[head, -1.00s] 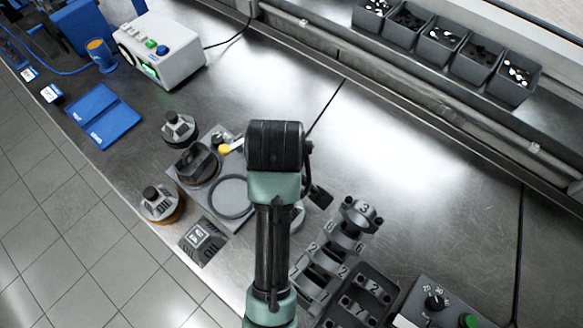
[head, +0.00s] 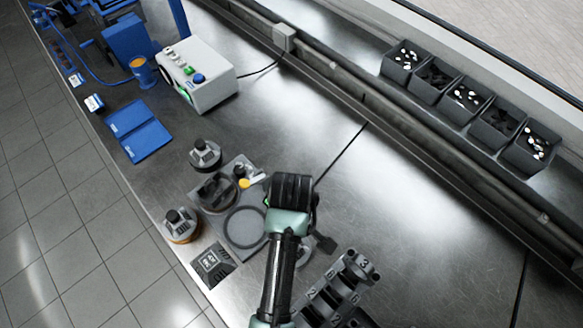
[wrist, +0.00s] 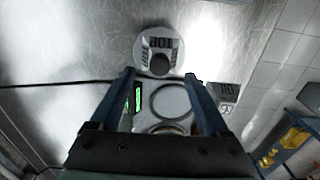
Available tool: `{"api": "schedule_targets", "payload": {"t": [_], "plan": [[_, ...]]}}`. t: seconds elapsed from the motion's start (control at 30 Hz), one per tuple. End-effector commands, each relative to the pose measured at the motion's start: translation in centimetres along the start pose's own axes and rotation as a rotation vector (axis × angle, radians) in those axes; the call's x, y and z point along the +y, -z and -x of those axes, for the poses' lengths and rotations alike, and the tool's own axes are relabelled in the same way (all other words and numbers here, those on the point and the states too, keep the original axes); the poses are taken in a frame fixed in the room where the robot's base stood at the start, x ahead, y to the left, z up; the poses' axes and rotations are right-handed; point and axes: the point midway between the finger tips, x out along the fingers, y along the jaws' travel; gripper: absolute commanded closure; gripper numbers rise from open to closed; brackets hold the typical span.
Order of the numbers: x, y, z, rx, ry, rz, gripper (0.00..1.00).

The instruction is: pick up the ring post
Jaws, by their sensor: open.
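No piece is plainly marked as the ring post. In the wrist view a round pale base with a dark knob and a raised label (wrist: 158,47) stands just beyond my fingertips. My gripper (wrist: 157,76) is open, with nothing between its fingers. In the head view my wrist hides the fingers and most of that base. Two similar knobbed pieces show there, one grey (head: 205,155) and one with an orange-brown base (head: 181,225). A grey plate (head: 240,172) bears a dark ring (head: 245,227) and a black upright piece (head: 215,193).
A square labelled block (head: 213,264) lies near the front edge. Numbered grey blocks (head: 345,280) stand at lower right. A blue folder (head: 138,130) and a white control box (head: 200,78) are at upper left. Bins (head: 465,97) line the back. The middle right bench is clear.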

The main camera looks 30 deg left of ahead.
Motion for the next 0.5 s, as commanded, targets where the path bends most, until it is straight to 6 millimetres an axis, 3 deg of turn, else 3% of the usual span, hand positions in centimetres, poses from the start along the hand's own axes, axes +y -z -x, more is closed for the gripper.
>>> {"api": "schedule_targets", "payload": {"t": [0.17, 0.5], "plan": [[-0.1, -0.1, -0.9, -0.002, 0.002, 0.000, 0.20], [0.0, -0.1, -5.0, 0.000, 0.000, 0.000, 0.20]]}}
